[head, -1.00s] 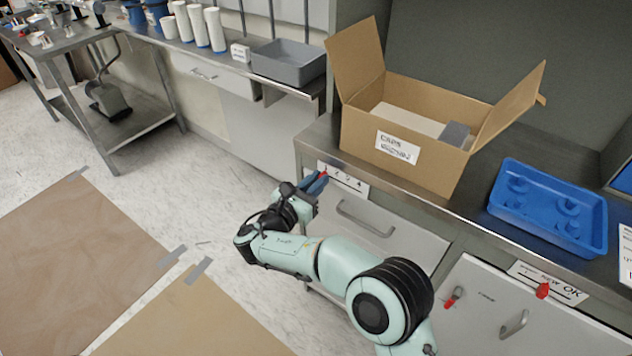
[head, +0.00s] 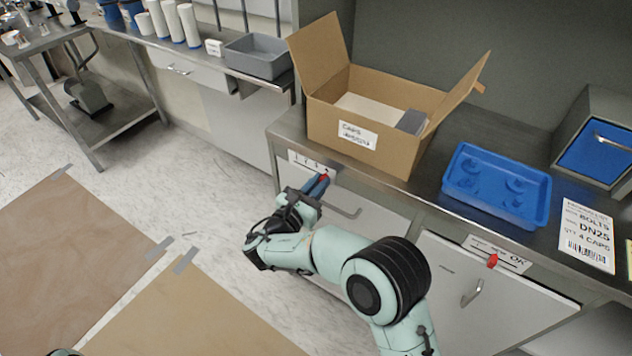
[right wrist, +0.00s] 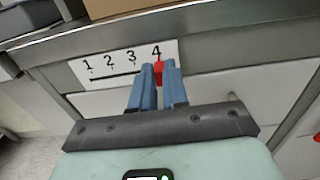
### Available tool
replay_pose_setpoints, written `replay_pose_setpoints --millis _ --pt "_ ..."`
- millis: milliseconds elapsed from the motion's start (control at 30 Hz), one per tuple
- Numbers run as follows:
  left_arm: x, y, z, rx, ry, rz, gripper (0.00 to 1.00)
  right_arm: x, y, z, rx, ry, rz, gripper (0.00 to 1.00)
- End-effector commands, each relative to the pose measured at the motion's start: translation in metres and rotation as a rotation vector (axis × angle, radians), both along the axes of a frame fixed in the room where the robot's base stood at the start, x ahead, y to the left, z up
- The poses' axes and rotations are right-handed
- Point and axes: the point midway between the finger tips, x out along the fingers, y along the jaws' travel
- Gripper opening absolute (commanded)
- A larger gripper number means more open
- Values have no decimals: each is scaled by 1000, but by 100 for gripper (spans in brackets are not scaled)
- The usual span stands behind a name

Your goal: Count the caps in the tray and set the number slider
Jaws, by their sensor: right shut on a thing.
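The blue tray (head: 497,212) lies on the counter right of the cardboard box, with several blue round caps (head: 514,186) in it. The number slider's strip (head: 303,160) is on the counter's front edge, marked 1 to 4; it also shows in the right wrist view (right wrist: 108,66). My right gripper (head: 322,181) is shut on the red slider knob (right wrist: 158,70). In the right wrist view the knob sits just under the 4, between the blue fingers. My left gripper is not in view.
An open cardboard box (head: 365,140) labelled caps stands behind the slider. A second red knob (head: 493,260) sits on a strip marked OK. Drawer handles (head: 472,292) stick out below the counter.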

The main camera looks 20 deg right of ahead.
Motion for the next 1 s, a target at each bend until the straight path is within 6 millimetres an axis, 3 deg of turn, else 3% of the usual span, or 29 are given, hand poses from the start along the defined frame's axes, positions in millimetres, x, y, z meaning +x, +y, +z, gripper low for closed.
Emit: replay_pose_setpoints --millis 100,133,200,633,1000 --pt "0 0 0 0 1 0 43 -2 -2 -3 -3 7 -11 0" --pt "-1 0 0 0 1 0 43 -3 -2 -3 -3 8 -11 17" --pt "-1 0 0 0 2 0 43 -2 -2 -3 -3 8 -11 40" --pt "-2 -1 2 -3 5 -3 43 -7 8 -1 -2 5 -4 40" --pt "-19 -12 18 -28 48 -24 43 -55 69 0 -5 6 -2 40"
